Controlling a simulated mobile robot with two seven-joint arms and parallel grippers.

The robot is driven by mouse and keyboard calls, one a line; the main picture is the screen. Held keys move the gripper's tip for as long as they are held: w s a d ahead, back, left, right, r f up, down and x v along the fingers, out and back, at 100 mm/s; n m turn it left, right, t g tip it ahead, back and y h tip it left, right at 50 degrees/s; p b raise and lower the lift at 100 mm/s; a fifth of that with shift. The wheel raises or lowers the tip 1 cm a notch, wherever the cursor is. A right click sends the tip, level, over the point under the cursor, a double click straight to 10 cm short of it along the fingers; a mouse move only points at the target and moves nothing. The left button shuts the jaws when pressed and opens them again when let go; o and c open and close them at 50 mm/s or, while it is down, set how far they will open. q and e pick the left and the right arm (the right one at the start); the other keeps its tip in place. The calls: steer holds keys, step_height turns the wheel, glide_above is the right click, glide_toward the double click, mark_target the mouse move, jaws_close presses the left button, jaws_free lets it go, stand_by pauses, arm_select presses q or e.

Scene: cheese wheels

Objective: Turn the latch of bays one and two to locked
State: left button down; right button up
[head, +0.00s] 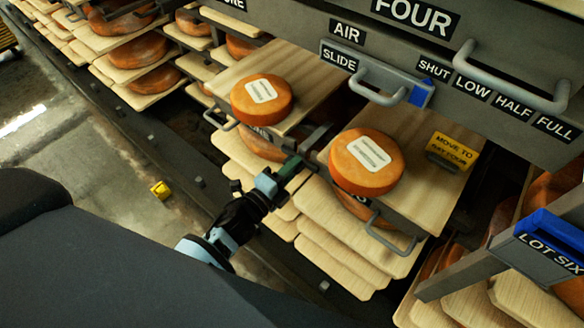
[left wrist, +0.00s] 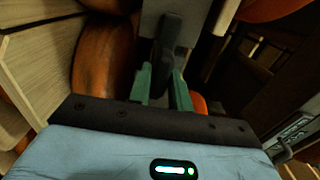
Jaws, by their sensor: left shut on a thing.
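My left gripper (head: 293,166) reaches up from the lower left to the gap between two wooden boards that each carry a cheese wheel. In the left wrist view its green fingers (left wrist: 166,88) are shut on a dark latch lever (left wrist: 171,38), which stands in front of a grey metal plate (left wrist: 150,22). In the head view the grey post (head: 319,136) shows just beyond the fingers, and the lever is hard to make out there. Whether the latch points to locked cannot be told. My right gripper is not in view.
Labelled cheese wheels sit on the left board (head: 262,100) and right board (head: 367,162), which have front handles. A grey panel marked FOUR (head: 416,13) with a slide handle (head: 376,92) hangs above. A blue LOT SIX holder (head: 550,240) stands right. A yellow block (head: 160,190) lies on the floor.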

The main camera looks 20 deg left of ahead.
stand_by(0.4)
arm_select(q)
steer(key=c, duration=1.5)
jaws_free()
steer(key=shift+o, duration=0.7)
steer(key=shift+s, duration=0.1)
steer(key=v, duration=0.7)
steer(key=shift+s+a, duration=0.15)
steer(key=shift+s, duration=0.15)
